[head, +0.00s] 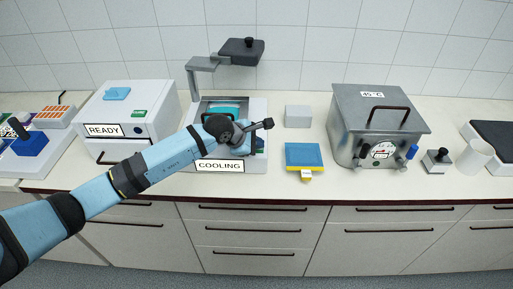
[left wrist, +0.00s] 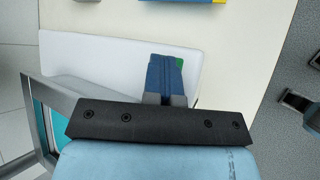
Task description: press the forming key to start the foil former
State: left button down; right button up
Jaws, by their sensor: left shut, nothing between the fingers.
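A white machine with a sign reading COOLING (head: 220,166) stands on the counter, with a teal plate in a grey frame (head: 222,103) on top. I take it to be the foil former. My left gripper (head: 258,146) is over its right front part, pointing down. In the left wrist view the left fingers (left wrist: 167,60) are shut and empty. A green key (left wrist: 181,63) shows just beside the fingertips there, partly hidden by them. I cannot tell whether they touch. My right gripper is in neither view.
A grey arm with a dark pad (head: 241,50) rises behind the machine. A white READY box (head: 128,108) stands to the left. A grey block (head: 298,116), a blue and yellow sponge-like block (head: 304,156) and a steel box (head: 375,120) are to the right.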

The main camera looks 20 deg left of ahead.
pick_arm(q)
jog(key=shift+r, duration=0.65)
jog(key=shift+r+p, duration=0.1)
jog(key=shift+p, duration=0.2)
jog(key=shift+r+p, duration=1)
jog(key=shift+r, duration=1.45)
